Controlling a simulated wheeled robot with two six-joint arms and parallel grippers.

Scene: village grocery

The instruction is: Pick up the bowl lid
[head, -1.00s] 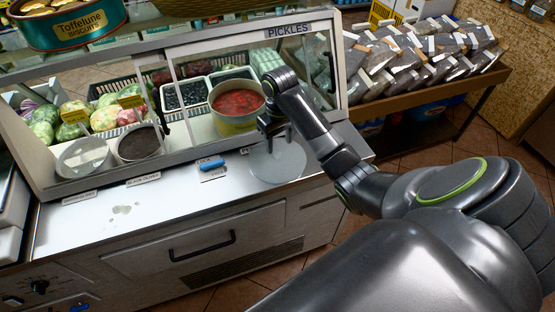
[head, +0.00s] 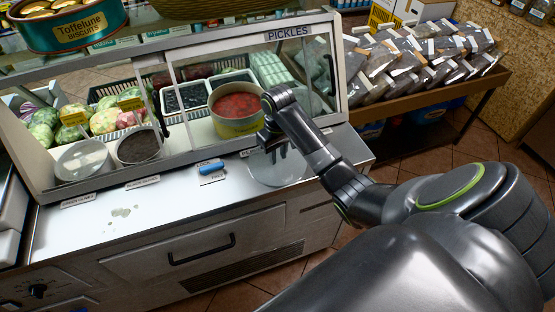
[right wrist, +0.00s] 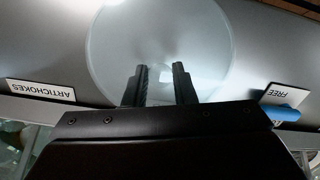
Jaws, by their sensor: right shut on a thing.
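The bowl lid is a clear, round, disc-like piece (head: 281,175) on the white counter top in the head view. It also shows in the right wrist view (right wrist: 160,35) as a pale translucent circle. My right gripper (head: 278,152) is over the lid, pointing down. In the right wrist view its two fingers (right wrist: 160,78) stand a little apart over the lid's near part, shut on a small pale piece at its middle, seemingly the knob. Whether the lid touches the counter is hard to tell. My left gripper is not in view.
A glass display case with a bowl of red food (head: 238,106) stands just behind the lid. A blue marker-like item (head: 210,167) and a card lie left of it. An artichokes label (right wrist: 40,90) is near the lid. The counter's left part is mostly clear.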

